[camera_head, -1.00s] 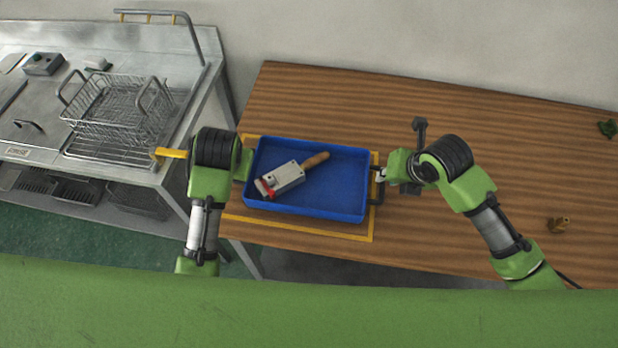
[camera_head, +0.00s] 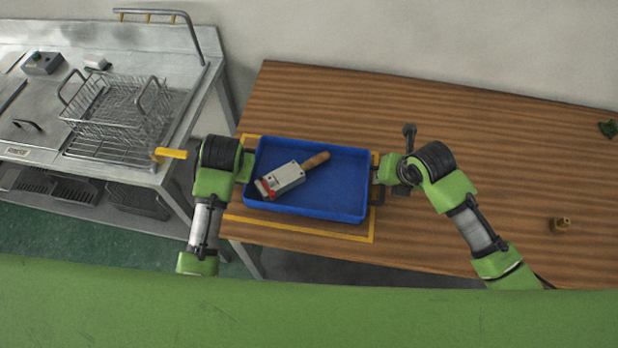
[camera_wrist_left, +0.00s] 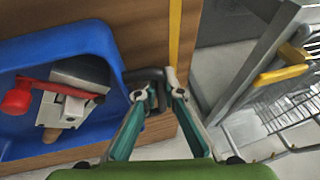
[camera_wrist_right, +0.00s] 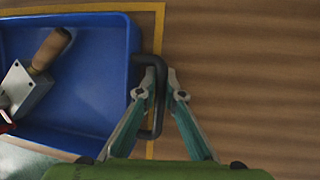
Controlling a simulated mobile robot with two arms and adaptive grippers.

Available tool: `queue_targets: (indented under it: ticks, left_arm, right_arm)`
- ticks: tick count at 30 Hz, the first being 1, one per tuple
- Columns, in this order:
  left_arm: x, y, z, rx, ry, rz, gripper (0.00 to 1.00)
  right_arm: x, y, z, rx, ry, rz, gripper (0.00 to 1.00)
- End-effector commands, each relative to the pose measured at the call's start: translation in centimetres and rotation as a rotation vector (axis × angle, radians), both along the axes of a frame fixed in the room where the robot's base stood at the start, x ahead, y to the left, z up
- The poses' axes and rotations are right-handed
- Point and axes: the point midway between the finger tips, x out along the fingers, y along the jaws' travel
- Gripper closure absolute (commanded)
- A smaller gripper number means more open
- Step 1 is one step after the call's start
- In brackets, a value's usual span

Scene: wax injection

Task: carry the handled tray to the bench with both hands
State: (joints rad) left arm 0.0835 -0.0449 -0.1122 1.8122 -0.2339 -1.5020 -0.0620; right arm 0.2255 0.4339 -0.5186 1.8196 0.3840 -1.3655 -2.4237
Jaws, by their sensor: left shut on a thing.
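The blue handled tray (camera_head: 325,195) sits on the wooden table inside a yellow outline. It holds a grey metal tool with a wooden handle and a red part (camera_head: 288,178). It has dark handles on its left and right ends. My left gripper (camera_wrist_left: 160,82) is shut on the left handle (camera_wrist_left: 157,101). My right gripper (camera_wrist_right: 161,78) has its fingers on either side of the right handle (camera_wrist_right: 159,118); I cannot tell whether they press on it. In the head view the left handle is hidden by my left gripper.
A metal bench (camera_head: 170,42) with a wire basket (camera_head: 118,108) stands at the left, a floor gap between it and the table. A yellow handle (camera_head: 171,153) juts from its edge.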

Motion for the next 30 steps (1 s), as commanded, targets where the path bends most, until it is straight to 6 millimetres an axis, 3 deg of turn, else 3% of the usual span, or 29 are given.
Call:
queue_targets:
  ticks: [11, 24, 30]
  left_arm:
    - [0.1, 0.0, 0.9, 0.001, -0.004, 0.000, 1.00]
    - [0.1, 0.0, 4.7, 0.001, -0.004, 0.000, 1.00]
    - [0.1, 0.0, 5.3, 0.001, -0.004, 0.000, 1.00]
  right_arm:
    - [0.1, 0.0, 0.9, 0.001, -0.003, 0.000, 1.00]
    - [0.1, 0.0, 4.7, 0.001, -0.003, 0.000, 1.00]
    - [0.1, 0.0, 5.2, 0.001, -0.002, 0.000, 1.00]
